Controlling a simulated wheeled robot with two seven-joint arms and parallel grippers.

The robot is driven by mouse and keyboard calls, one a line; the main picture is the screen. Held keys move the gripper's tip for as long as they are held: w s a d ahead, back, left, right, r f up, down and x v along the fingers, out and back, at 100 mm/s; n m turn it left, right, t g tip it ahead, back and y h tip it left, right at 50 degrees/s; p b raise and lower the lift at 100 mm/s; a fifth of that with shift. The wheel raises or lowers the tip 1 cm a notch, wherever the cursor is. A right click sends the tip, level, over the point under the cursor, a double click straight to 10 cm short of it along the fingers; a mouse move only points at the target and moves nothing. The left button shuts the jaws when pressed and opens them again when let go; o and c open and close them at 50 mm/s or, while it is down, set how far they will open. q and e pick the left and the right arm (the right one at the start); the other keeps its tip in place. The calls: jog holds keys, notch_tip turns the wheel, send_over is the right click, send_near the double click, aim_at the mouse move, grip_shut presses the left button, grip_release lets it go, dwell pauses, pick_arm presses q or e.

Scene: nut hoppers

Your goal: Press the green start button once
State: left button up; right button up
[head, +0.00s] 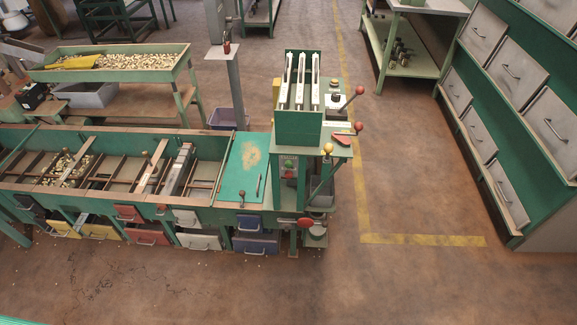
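A green machine (299,125) with upright pale tubes stands at the right end of a long green bench. Neither of my grippers is in view, so nothing is seen touching the panel.
Red-knobbed levers (359,90) and a yellow knob (328,148) stick out on the machine's right. A red round part (306,222) sits low on its front. The sectioned bench (110,200) extends left. Floor in front (300,285) is clear; green drawer racks (480,140) stand right.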

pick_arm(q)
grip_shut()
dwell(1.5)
